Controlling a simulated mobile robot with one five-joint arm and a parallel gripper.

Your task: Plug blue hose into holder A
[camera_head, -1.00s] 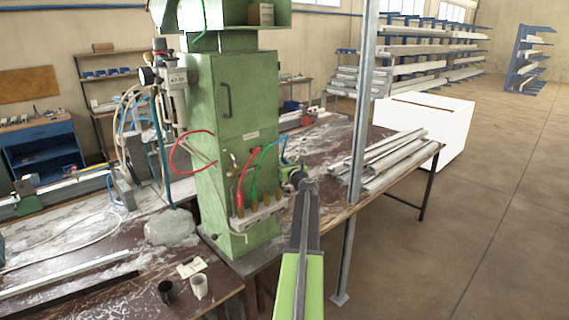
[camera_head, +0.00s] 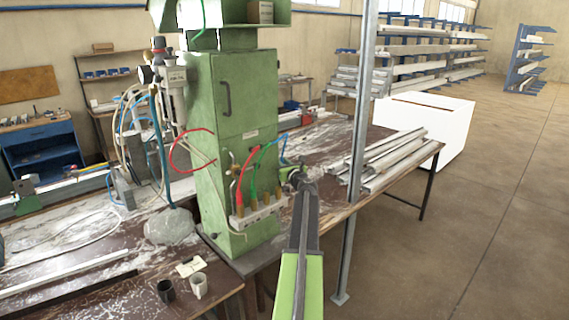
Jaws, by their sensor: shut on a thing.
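The blue hose (camera_head: 267,148) arcs from the front of the green machine column (camera_head: 228,130) over to the right, toward my gripper (camera_head: 294,174). My gripper is small in the view, at the far end of my arm, right of the column. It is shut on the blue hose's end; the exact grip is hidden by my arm. A pale holder bar (camera_head: 257,213) with several brass-coloured sockets sits low on the column, left of and below my gripper. I cannot read which socket is holder A. The red hose (camera_head: 242,180) and green hose (camera_head: 253,185) hang down to the bar.
A grey upright post (camera_head: 360,120) stands right of my gripper. Metal profiles (camera_head: 385,165) lie on the bench to the right. A black mug (camera_head: 166,291) and white mug (camera_head: 198,286) stand front left. Open floor lies at right.

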